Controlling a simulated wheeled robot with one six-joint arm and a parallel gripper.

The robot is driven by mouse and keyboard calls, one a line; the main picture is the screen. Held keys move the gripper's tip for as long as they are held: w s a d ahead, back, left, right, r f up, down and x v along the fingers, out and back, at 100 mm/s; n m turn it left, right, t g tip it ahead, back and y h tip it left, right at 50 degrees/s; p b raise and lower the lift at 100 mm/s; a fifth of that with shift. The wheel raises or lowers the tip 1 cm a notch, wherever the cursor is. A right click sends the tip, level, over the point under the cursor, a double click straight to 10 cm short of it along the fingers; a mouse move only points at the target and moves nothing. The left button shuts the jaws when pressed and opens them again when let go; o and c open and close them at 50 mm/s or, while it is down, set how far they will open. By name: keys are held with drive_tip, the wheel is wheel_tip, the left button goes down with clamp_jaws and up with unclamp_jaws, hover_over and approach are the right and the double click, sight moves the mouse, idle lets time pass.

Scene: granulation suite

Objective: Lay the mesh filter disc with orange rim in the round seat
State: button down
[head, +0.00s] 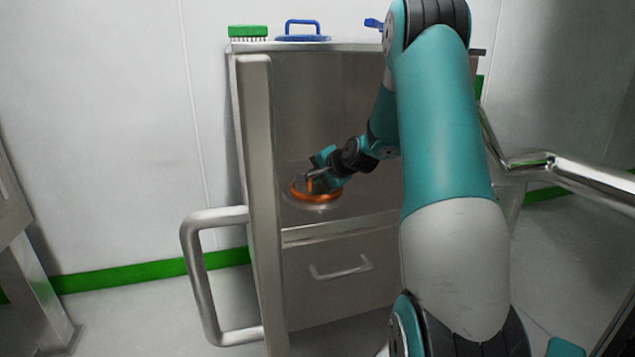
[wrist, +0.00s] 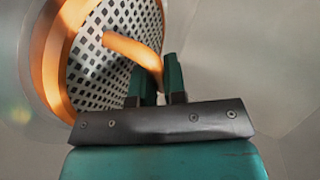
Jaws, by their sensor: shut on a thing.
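The mesh filter disc with orange rim (head: 316,194) is inside the open steel cabinet, at the end of my arm. In the wrist view the disc (wrist: 92,62) shows its perforated pale face, its orange rim and a curved orange handle (wrist: 130,52). My gripper (head: 320,174) is shut on that handle, between its two dark green fingers (wrist: 163,78). A pale round edge (head: 313,208) shows just under the disc in the head view and may be the round seat. The disc covers most of it, and I cannot tell whether they touch.
The steel cabinet's upright edge (head: 262,190) and large bar handle (head: 198,275) stand left of the disc. A drawer front with a handle (head: 341,270) is below. A green brush (head: 248,32) and a blue handled item (head: 302,34) lie on top. A steel rail (head: 570,172) is at right.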

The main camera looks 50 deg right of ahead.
drive_tip(key=shift+r, duration=0.1)
drive_tip(key=c, duration=1.2)
unclamp_jaws()
drive_tip(key=shift+f, duration=0.2)
drive_tip(key=shift+s+r+p, duration=0.2)
drive_tip(key=shift+r+p, duration=0.05)
drive_tip(key=shift+p, duration=0.05)
drive_tip(key=p+v, duration=0.5)
drive_tip(key=v, duration=0.6)
drive_tip(key=shift+s+a+r, duration=0.15)
drive_tip(key=shift+s+r, duration=0.05)
